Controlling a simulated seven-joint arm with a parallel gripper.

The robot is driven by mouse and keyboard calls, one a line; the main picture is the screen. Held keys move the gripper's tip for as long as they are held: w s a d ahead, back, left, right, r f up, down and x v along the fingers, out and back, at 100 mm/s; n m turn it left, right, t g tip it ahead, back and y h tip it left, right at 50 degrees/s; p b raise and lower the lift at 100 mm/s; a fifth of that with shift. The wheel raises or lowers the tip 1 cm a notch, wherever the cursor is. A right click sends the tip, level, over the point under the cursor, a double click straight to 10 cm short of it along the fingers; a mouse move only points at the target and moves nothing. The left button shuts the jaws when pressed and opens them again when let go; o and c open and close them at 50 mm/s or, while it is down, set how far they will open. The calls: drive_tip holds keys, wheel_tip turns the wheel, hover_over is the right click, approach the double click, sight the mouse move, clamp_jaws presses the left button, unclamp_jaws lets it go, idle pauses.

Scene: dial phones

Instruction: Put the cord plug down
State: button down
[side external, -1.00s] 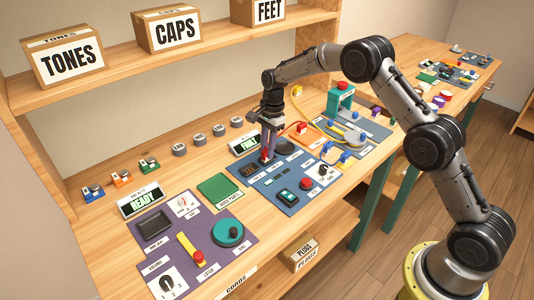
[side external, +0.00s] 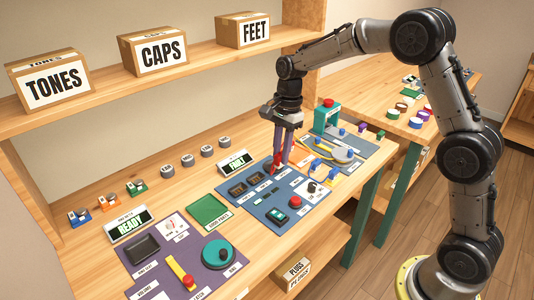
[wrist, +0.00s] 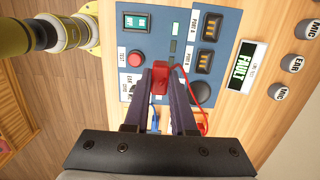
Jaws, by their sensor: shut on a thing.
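My gripper (side external: 279,165) is over the blue test panel (side external: 262,210). It is shut on a red cord plug (wrist: 159,77). The plug also shows between the fingertips in the side view (side external: 275,163). A red cord (wrist: 188,82) runs from the plug toward my gripper's base in the wrist view. The plug appears just right of the two dark ports, port A (side external: 238,188) and port B (side external: 257,178). Both ports look empty. I cannot tell whether the plug touches the panel. A dark round dish (wrist: 201,93) is beside the plug in the wrist view.
The panel carries a red button (side external: 295,202), a green switch (side external: 277,214) and a knob (side external: 312,186). A FAULT display (side external: 235,162) stands behind it. A green tray (side external: 208,211) is at left.

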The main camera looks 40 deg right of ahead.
drive_tip(key=s+d+r, duration=0.1)
drive_tip(key=s+d, duration=0.1)
drive_tip(key=d, duration=0.5)
drive_tip(key=s+d+r, duration=0.1)
drive_tip(key=s+d, duration=0.1)
drive_tip(key=d, duration=0.6)
drive_tip(key=w+d+f, duration=0.1)
drive_tip(key=w+f, duration=0.2)
drive_tip(key=w, duration=0.1)
drive_tip(key=w+d+f, duration=0.1)
drive_tip(key=w+f, duration=0.2)
drive_tip(key=w, duration=0.1)
drive_tip(key=w+d+f, duration=0.2)
drive_tip(key=w+f, duration=0.1)
drive_tip(key=w, duration=0.1)
drive_tip(key=shift+w, duration=0.1)
drive_tip(key=shift+w+d+f, duration=0.2)
drive_tip(key=shift+w+f, duration=0.2)
drive_tip(key=shift+f, duration=0.15)
drive_tip(key=shift+w+f, duration=0.1)
drive_tip(key=shift+f, duration=1.55)
drive_tip(key=shift+f, duration=0.3)
drive_tip(key=c, duration=1)
unclamp_jaws()
